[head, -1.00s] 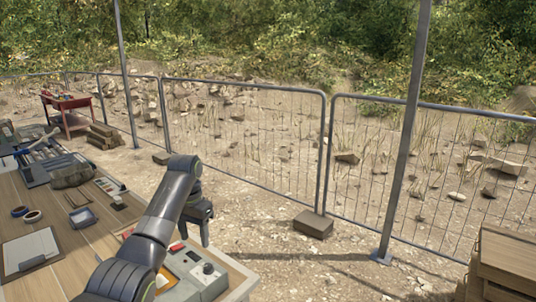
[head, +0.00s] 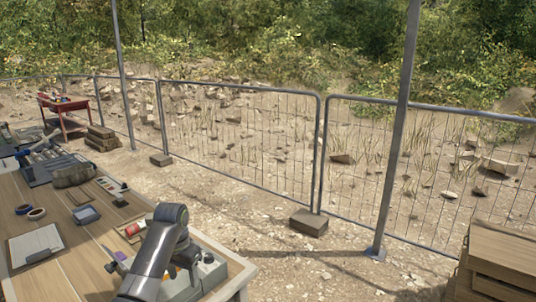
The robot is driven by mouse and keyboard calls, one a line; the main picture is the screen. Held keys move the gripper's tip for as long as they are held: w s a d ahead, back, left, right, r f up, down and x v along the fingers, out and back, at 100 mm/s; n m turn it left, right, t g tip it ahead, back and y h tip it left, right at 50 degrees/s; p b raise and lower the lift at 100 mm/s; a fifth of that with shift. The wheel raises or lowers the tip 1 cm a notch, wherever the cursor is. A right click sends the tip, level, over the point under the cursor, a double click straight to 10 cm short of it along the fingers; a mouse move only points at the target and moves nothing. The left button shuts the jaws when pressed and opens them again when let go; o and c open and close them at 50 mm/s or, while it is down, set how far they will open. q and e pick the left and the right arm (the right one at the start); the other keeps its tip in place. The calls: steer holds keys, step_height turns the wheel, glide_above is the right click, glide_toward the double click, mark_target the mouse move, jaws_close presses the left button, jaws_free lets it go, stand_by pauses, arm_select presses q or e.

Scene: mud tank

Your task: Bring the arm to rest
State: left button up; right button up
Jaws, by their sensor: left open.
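My left arm (head: 150,262) comes in from the bottom of the head view, bends at a dark joint (head: 171,213), and hangs over the right part of the wooden table (head: 85,262). My left gripper (head: 182,268) is open and points down beside the arm, in front of a grey box with knobs (head: 205,275). It is partly hidden by the forearm, and I see nothing held in it. My right gripper is not in view.
A clipboard (head: 22,248), tape rolls (head: 37,213), a blue tray (head: 86,215) and a red-marked roll (head: 134,229) lie on the table. A metal fence (head: 240,140) stands beyond. Stacked wood (head: 505,250) stands at right.

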arm_select(q)
steer(key=s+a+f+n+t, duration=0.1)
steer(key=s+a+f, duration=0.1)
steer(key=s+f, duration=0.65)
steer(key=s+a+f+n, duration=0.1)
steer(key=s+a+f, duration=0.2)
steer(key=s+f, duration=0.55)
steer(key=s+a+r+n+t+y, duration=0.1)
steer(key=s+r, duration=0.2)
steer(key=s, duration=1)
steer(key=s+a+r+n+t+y, duration=0.1)
steer(key=s+a+r+n, duration=0.15)
steer(key=s, duration=1.05)
step_height(320, 180, down, 23)
steer(key=g, duration=0.1)
steer(key=s+f+g+h, duration=0.1)
steer(key=s+f, duration=1.4)
steer(key=f, duration=0.3)
steer(key=shift+s+d+m+b, duration=0.15)
steer(key=shift+d+m+b, duration=0.15)
steer(key=shift+m, duration=0.15)
